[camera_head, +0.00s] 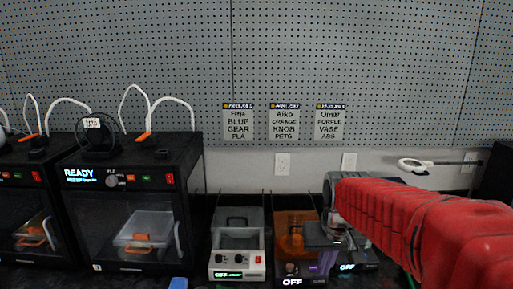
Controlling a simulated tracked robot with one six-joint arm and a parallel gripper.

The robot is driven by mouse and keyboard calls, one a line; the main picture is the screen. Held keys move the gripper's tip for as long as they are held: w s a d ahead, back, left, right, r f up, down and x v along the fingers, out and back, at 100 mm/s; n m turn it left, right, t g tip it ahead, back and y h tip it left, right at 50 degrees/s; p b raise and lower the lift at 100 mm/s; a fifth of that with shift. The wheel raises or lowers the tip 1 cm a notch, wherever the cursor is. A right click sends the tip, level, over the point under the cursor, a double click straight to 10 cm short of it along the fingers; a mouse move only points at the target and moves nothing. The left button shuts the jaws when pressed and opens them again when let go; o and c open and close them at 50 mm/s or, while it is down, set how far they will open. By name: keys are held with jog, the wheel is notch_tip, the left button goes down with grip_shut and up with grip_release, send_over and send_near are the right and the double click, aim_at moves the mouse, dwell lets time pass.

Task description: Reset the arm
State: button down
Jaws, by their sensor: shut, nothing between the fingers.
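My red arm (430,220) reaches in from the right side of the head camera view. Its far end has a grey joint. My gripper (350,242) hangs below that end, small and dark, and looks shut with nothing in it. It shows in front of the bench machines at the lower right of centre. The arm hides part of what stands behind it.
Two black printers (130,165) stand at the left; one display reads READY. A grey-white machine (238,262) and an orange-purple one (293,268) show OFF. Three job cards (284,122) hang on the grey pegboard (350,50). A white lamp (413,165) is at the right.

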jog(key=s+r+t, duration=0.1)
jog(key=s+t, duration=0.1)
jog(key=s, duration=1.7)
jog(key=shift+a+r+t, duration=0.25)
jog(key=shift+a+t, duration=0.05)
jog(key=shift+a, duration=0.05)
jog(key=c, duration=2.5)
grip_release()
jog(key=shift+s, duration=0.1)
